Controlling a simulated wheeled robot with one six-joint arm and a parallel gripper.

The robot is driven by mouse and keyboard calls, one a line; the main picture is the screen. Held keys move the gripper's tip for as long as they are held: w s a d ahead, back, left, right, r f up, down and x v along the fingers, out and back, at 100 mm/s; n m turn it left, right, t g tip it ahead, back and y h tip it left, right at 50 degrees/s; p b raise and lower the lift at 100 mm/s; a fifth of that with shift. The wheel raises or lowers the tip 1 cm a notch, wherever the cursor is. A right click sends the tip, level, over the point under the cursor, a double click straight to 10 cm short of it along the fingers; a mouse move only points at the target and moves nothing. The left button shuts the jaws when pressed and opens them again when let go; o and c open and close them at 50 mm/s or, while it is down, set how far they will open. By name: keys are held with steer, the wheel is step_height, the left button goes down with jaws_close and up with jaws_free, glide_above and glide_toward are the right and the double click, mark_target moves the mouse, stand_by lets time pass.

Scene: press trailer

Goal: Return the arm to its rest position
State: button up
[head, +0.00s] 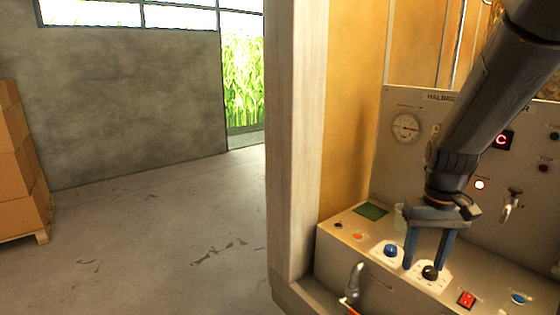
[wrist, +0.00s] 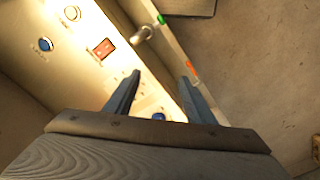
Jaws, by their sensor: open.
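My gripper (head: 427,252) hangs from the dark arm at the right of the head view, with its two blue-grey fingers apart and nothing seen between them. It points down over the control panel (head: 330,236), with a black knob (head: 430,272) showing just at its fingertips; I cannot tell whether they touch. A blue knob (head: 391,250) stands to the left of the fingers. In the wrist view, my gripper (wrist: 160,78) is spread wide above the panel edge, and a blue knob (wrist: 158,117) shows between the fingers.
A red switch (head: 467,298) and a blue button (head: 518,298) are at the panel's right. A metal lever (head: 355,278) stands at its front edge, and a tap (head: 511,204) juts from the back panel. A post (head: 296,130) borders the left. Stacked boxes (head: 20,170) stand far left; the floor between is clear.

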steer(key=s+a+f+b, duration=0.1)
steer(key=s+a+f, duration=0.2)
steer(key=a, duration=0.3)
steer(key=s+a+f+n+t+b, duration=0.1)
steer(key=s+a+f, duration=0.2)
steer(key=a, duration=0.4)
steer(key=shift+s+b, duration=0.4)
steer(key=shift+s, duration=0.3)
